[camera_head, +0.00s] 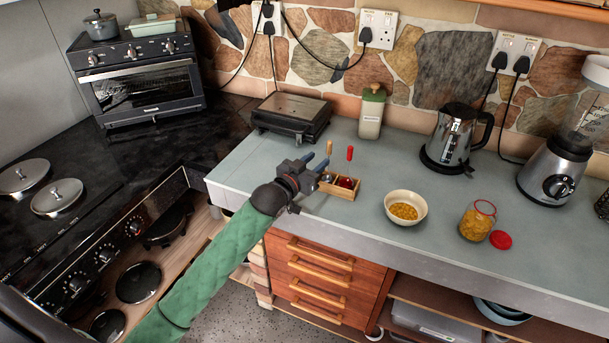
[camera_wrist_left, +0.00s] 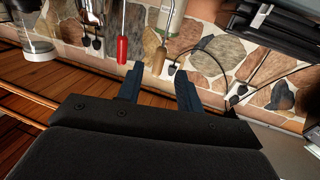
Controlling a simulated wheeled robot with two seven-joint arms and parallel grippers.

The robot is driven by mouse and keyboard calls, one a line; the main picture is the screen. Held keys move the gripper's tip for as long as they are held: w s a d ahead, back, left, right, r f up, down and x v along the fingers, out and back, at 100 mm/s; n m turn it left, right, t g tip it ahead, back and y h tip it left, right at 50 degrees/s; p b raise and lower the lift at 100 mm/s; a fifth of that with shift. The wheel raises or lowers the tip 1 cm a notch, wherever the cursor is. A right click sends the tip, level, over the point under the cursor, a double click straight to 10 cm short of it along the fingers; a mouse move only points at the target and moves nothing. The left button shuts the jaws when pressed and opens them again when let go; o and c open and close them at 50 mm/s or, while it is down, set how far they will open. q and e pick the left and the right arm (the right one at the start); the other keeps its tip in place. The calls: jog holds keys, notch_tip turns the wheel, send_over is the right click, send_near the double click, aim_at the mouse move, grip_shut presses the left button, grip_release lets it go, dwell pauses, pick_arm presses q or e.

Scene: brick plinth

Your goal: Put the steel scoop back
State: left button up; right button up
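A small wooden box (camera_head: 344,191) with compartments stands near the counter's front edge. A wooden handle (camera_head: 329,148) and a red handle (camera_head: 349,153) stand upright just above and behind it. Both also show in the left wrist view, the wooden handle (camera_wrist_left: 158,62) and the red handle (camera_wrist_left: 122,48). I cannot tell which item is the steel scoop; no scoop bowl is clearly visible. My left gripper (camera_head: 316,162) is beside the box on its left, fingers apart; in the wrist view its open fingers (camera_wrist_left: 160,86) have the wooden handle in line between them, apparently beyond the tips. My right gripper is out of view.
A cream bowl (camera_head: 406,208) of yellow pieces, an open jar (camera_head: 475,221) and a red lid (camera_head: 501,240) stand to the right. Behind are a black grill (camera_head: 292,116), a green-lidded canister (camera_head: 371,112), a kettle (camera_head: 455,138) and a blender (camera_head: 553,177). The counter between them is clear.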

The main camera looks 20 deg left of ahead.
pick_arm(q)
jog(key=shift+b+v, duration=0.65)
jog(key=shift+v, duration=2)
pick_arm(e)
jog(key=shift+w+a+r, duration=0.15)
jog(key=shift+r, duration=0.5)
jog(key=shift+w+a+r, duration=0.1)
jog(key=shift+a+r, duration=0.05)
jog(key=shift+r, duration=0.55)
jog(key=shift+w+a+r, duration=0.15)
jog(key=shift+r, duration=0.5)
pick_arm(q)
jog(key=s+d+f+g+y, duration=0.3)
jog(key=s+f+g, duration=0.4)
jog(key=s+f, duration=0.9)
jog(key=s+d+f+n+g+y, duration=0.1)
jog(key=s+f+g, duration=0.3)
jog(key=s, duration=0.6)
jog(key=s+d+f+g, duration=0.1)
jog(key=s+f+g, duration=0.3)
jog(key=s, duration=0.6)
jog(key=s+d+f, duration=0.1)
jog(key=s+f, duration=0.1)
jog(key=f, duration=1.8)
jog(key=s+d+f+g, duration=0.1)
jog(key=s+d+f, duration=0.1)
jog(key=f, duration=1.9)
jog(key=shift+d, duration=0.2)
